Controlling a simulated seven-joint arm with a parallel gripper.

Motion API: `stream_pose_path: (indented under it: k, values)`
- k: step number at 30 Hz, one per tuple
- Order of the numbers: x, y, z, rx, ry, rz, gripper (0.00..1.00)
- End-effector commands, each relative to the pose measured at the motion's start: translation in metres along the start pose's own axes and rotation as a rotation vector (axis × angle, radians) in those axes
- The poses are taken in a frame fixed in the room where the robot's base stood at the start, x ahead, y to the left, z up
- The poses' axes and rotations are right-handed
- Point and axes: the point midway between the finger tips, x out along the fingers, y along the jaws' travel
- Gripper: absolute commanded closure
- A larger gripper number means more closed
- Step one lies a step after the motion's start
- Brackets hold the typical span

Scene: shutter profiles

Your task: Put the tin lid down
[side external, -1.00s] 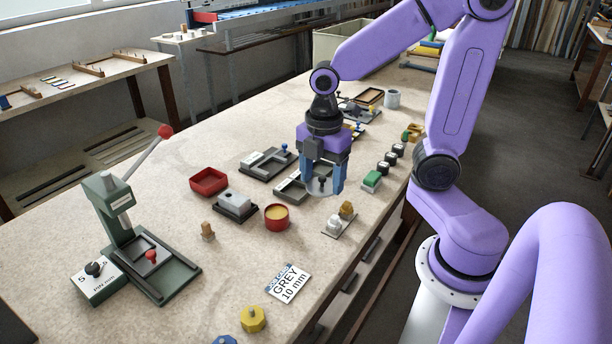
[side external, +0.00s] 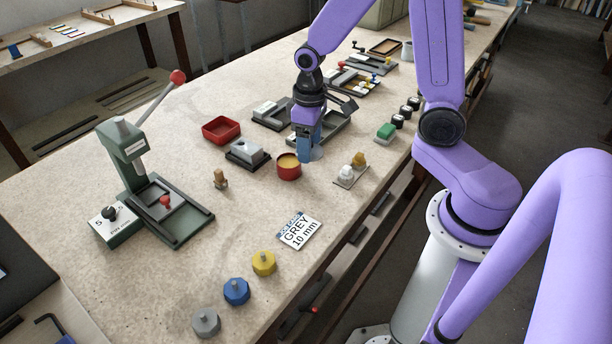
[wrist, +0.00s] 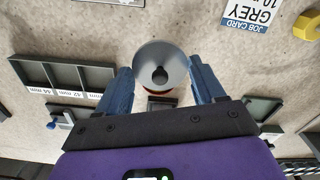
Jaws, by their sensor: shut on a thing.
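My gripper (side external: 309,156) is shut on the tin lid (wrist: 153,59), a round grey disc with a dark central knob. In the wrist view the two blue fingers (wrist: 161,72) are on opposite sides of the lid. In the side external view the lid (side external: 317,154) is mostly hidden by the fingers. The red tin (side external: 289,173), with yellowish contents, stands open on the bench just left of the gripper. In the wrist view only a sliver of red shows beyond the lid's lower edge.
A red tray (side external: 221,131), a grey block on a dark base (side external: 247,153) and a small plate with white and tan knobs (side external: 350,177) surround the tin. The job card (side external: 299,231) lies in front. A green press (side external: 140,185) stands left.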

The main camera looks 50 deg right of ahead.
Motion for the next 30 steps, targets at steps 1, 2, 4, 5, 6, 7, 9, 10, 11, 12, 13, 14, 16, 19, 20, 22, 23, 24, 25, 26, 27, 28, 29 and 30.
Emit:
stream_pose_path:
  k: [1, 2, 4, 5, 6, 7, 9, 10, 11, 12, 13, 14, 16, 19, 20, 22, 23, 24, 25, 26, 27, 28, 29, 30]
  values:
    - [0.007, 0.002, -0.003, 0.071, -0.005, 0.0, 0.6]
    - [0.009, 0.003, -0.005, 0.11, -0.003, 0.0, 0.6]
    - [0.015, 0.005, -0.007, 0.19, -0.003, 0.0, 0.6]
    - [0.017, 0.006, -0.009, 0.217, -0.002, 0.0, 0.6]
    - [0.019, 0.007, -0.01, 0.248, -0.002, 0.0, 0.6]
    - [0.021, 0.008, -0.011, 0.267, -0.001, 0.0, 0.6]
    - [0.023, 0.008, -0.012, 0.297, 0.0, 0.0, 0.6]
    - [0.023, 0.009, -0.012, 0.305, 0.0, 0.0, 0.6]
    - [0.024, 0.009, -0.012, 0.311, 0.001, 0.0, 0.6]
    - [0.024, 0.009, -0.013, 0.315, 0.001, 0.0, 0.6]
    - [0.024, 0.009, -0.013, 0.317, 0.001, 0.0, 0.6]
    - [0.024, 0.009, -0.013, 0.318, 0.002, 0.0, 0.6]
    - [0.024, 0.009, -0.013, 0.316, 0.002, 0.0, 0.6]
    - [0.024, 0.009, -0.013, 0.319, 0.001, 0.0, 0.6]
    - [0.023, 0.009, -0.013, 0.326, 0.001, 0.0, 0.6]
    - [0.022, 0.01, -0.013, 0.358, 0.002, 0.0, 0.6]
    - [0.021, 0.011, -0.014, 0.379, 0.002, 0.0, 0.6]
    - [0.019, 0.012, -0.015, 0.418, 0.002, 0.0, 0.6]
    - [0.018, 0.013, -0.015, 0.455, 0.003, 0.0, 0.6]
    - [0.016, 0.014, -0.016, 0.496, 0.003, 0.0, 0.6]
    - [0.013, 0.016, -0.017, 0.559, 0.004, 0.0, 0.6]
    - [0.011, 0.018, -0.017, 0.61, 0.003, 0.0, 0.6]
    - [0.009, 0.019, -0.018, 0.666, 0.003, 0.0, 0.6]
    - [0.006, 0.021, -0.019, 0.74, 0.004, -0.001, 0.6]
